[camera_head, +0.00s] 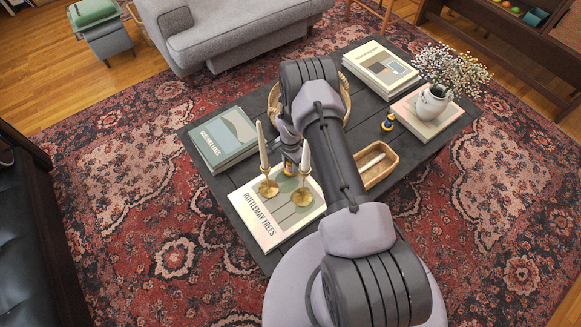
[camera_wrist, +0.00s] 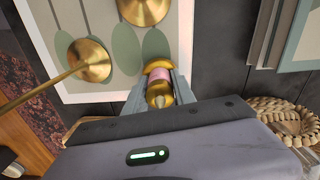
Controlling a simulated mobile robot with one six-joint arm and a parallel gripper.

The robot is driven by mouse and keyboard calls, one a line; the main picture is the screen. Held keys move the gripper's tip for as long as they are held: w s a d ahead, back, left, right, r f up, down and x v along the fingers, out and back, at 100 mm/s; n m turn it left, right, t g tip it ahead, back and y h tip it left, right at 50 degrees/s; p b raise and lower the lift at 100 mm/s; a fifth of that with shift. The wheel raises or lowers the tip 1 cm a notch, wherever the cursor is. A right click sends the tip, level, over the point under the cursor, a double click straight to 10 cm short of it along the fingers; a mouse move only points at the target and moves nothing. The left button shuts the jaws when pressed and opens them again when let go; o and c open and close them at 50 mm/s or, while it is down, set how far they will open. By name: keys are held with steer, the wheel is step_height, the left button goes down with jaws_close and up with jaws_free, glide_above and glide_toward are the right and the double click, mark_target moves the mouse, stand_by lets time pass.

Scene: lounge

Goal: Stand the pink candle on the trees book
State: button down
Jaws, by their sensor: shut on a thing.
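The pink candle (camera_wrist: 159,77), a small piece with a pink band between gold ends, is between the jaws of my gripper (camera_wrist: 158,92), which is shut on it. The trees book (camera_head: 262,222) lies flat at the table's near left, with a pale cover and green tree shapes; it also shows in the wrist view (camera_wrist: 107,88). My gripper (camera_head: 291,157) is at the book's far edge, and the candle overlaps that edge in the wrist view. I cannot tell whether the candle touches the cover. My arm hides part of the table.
Two brass candlesticks (camera_head: 268,187) (camera_head: 303,195) with tall white candles stand on the trees book, close to my gripper. Blue-green books (camera_head: 222,138) lie behind it. A wooden tray (camera_head: 381,172), a small blue-and-yellow object (camera_head: 388,123) and a woven basket (camera_head: 346,101) are to the right.

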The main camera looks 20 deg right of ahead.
steer(key=shift+f, duration=0.1)
steer(key=shift+f, duration=0.2)
steer(key=c, duration=1)
jaws_free()
steer(key=shift+c, duration=0.2)
